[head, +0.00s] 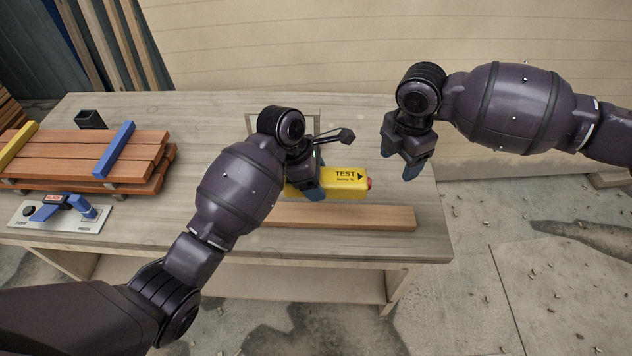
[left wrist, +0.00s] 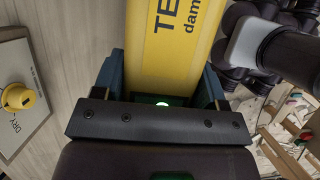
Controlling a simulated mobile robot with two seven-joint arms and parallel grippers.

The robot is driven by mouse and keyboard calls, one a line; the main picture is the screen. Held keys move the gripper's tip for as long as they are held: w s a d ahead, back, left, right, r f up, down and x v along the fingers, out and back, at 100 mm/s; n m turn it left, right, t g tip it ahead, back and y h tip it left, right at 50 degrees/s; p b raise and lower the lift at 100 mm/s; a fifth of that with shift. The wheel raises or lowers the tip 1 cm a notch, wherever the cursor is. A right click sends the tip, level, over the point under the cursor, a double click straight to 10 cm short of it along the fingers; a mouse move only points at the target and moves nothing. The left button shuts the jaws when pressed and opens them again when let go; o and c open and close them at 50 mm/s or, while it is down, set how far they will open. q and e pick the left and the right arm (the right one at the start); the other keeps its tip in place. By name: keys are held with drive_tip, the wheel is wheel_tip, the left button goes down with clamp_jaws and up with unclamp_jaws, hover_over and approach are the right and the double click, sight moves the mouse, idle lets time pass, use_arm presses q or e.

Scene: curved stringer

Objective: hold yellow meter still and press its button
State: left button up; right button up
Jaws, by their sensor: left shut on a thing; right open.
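The yellow meter (head: 345,186), marked "TEST" with an arrow, lies on the workbench with a red button (head: 370,183) on its right end. My left gripper (head: 312,190) is shut on the meter near its left part. In the left wrist view the yellow body (left wrist: 172,50) fills the space between the jaws, and a green light glows by the palm. The button is outside that view. My right gripper (head: 412,170) is open and empty, to the right of the button and apart from it. Part of the meter's left end is hidden by my left gripper.
A wooden board (head: 345,217) lies just in front of the meter. Stacked reddish boards (head: 75,158) with a blue bar and a yellow bar are at left, with a clamp-like plate (head: 60,215) in front. A plate marked "DRY" (left wrist: 22,125) has a yellow knob. The bench's right edge is near.

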sight(321, 213)
use_arm(q)
drive_tip(key=shift+f, duration=0.1)
drive_tip(key=shift+f, duration=4.3)
drive_tip(key=shift+f, duration=0.55)
